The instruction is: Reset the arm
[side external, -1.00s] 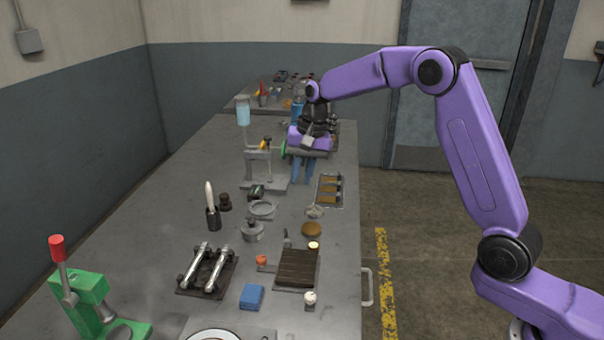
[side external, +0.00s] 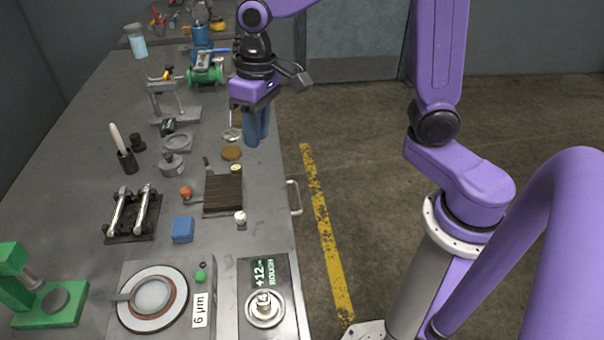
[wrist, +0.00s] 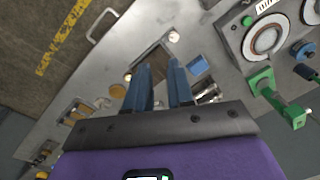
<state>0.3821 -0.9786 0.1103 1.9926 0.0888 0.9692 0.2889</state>
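My gripper (side external: 257,124) hangs above the right part of the bench, with its blue fingers pointing down. In the side view it is beyond the dark slatted block (side external: 223,194) and close to the round tan disc (side external: 231,153). In the wrist view my gripper (wrist: 160,80) shows two blue fingers spread apart with a gap between them. Nothing is held between the fingers. The bench surface and the dark block (wrist: 150,62) show beyond the fingertips.
The metal bench (side external: 75,180) carries a blue block (side external: 183,229), a rack with two silver bars (side external: 132,213), a green press (side external: 40,295), a lapping plate unit (side external: 152,298) and a gauge (side external: 264,305). A stand (side external: 170,100) is left of my gripper.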

